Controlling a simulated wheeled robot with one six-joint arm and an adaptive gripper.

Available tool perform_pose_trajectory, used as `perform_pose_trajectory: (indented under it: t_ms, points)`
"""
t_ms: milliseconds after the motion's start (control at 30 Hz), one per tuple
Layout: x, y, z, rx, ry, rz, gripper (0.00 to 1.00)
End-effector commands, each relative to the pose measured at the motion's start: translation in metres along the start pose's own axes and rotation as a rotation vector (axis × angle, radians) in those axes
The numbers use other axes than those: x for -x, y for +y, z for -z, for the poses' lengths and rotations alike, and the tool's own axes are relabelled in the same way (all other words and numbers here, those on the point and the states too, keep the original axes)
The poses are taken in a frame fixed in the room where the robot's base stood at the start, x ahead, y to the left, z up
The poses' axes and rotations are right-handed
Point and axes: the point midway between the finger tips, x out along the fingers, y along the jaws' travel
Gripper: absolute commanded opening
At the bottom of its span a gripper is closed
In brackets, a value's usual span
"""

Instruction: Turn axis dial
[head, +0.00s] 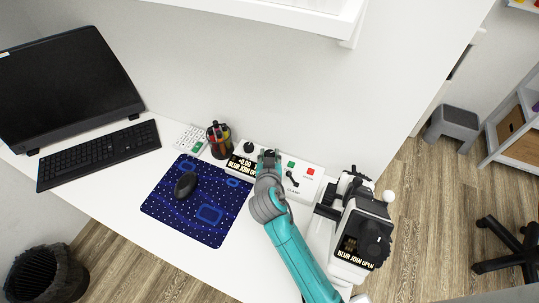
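A white control panel (318,181) lies near the back edge of the white desk. It carries a black display (242,165) with light text reading "+0.00" and "BLUR JOIN UP", a round black knob (249,147) at its back left, and a black lever or pointer-shaped control (292,179). I cannot tell which control is the axis dial. My gripper (268,154) is over the middle of the panel, between the display and the black lever. My arm hides the panel part beneath it. The fingers are too small to show whether they are open, or whether they touch anything.
A green button (291,165) and a red button (310,171) sit right of my gripper. A black-and-white device (365,233) stands further right. A pen cup (219,140), white keypad (191,138), mouse (186,185) on a blue mat (165,206), and keyboard (98,155) are left.

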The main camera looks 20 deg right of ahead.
Motion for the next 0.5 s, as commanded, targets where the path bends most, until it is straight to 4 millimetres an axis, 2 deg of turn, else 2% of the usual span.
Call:
perform_pose_trajectory:
  t_ms: [267,500]
  points:
    - [0.0000,-0.0014,0.0005,-0.009,0.001,-0.021,0.00]
    - [-0.0001,-0.0039,0.0010,-0.054,0.001,-0.130,0.00]
